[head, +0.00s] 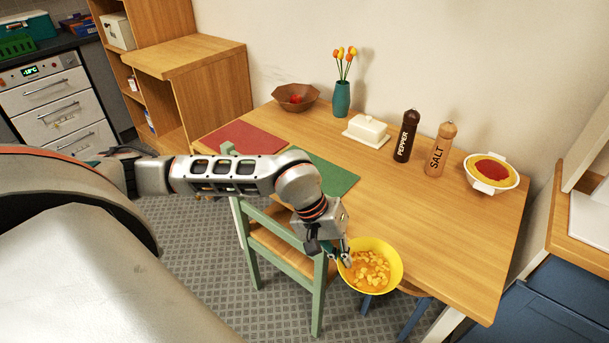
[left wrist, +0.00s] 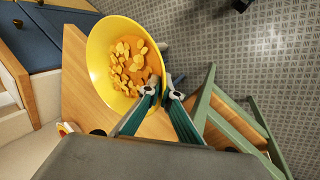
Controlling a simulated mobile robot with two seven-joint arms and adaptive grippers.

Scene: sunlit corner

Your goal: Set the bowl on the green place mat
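The yellow bowl (head: 371,266), with orange-yellow pieces of food in it, is at the front edge of the wooden table, and I cannot tell if it touches the top. My left gripper (head: 343,256) is at the bowl's left rim. In the left wrist view, the gripper's two fingers (left wrist: 162,94) close on the rim of the bowl (left wrist: 100,50), one on each side. The green place mat (head: 330,175) lies flat on the table, behind and left of the bowl, partly hidden by my left arm. My right gripper is not in view.
On the wooden table (head: 440,240) stand a red mat (head: 240,138), brown bowl (head: 295,98), tulip vase (head: 342,97), butter dish (head: 367,130), pepper mill (head: 406,135), salt mill (head: 440,150) and white dish (head: 491,173). A green chair (head: 318,290) stands at the front.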

